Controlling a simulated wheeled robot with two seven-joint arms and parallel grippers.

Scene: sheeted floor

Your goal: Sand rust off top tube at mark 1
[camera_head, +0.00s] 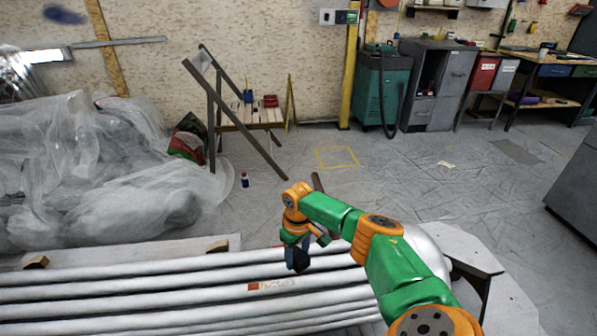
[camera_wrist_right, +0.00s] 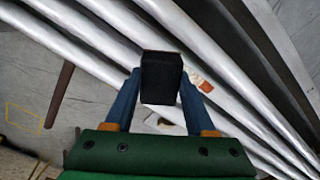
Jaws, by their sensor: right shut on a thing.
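Several long pale grey tubes (camera_head: 120,276) lie side by side at the lower left of the head view. They run diagonally across the right wrist view (camera_wrist_right: 235,70). A small orange-red patch with a pale marking (camera_head: 268,286) shows on the tubes, and the wrist view shows an orange and white patch (camera_wrist_right: 202,82) just right of the block. My right gripper (camera_head: 298,256) is shut on a dark sanding block (camera_wrist_right: 161,78), held between its two blue fingers over the tubes. I cannot tell whether the block touches a tube. My left gripper is not in view.
Plastic-sheeted bulk (camera_head: 90,170) fills the left. A wooden sawhorse stand (camera_head: 245,115) is behind the tubes, with a small bottle (camera_head: 245,180) on the floor. A green machine (camera_head: 382,90) and grey cabinets (camera_head: 437,85) line the back wall.

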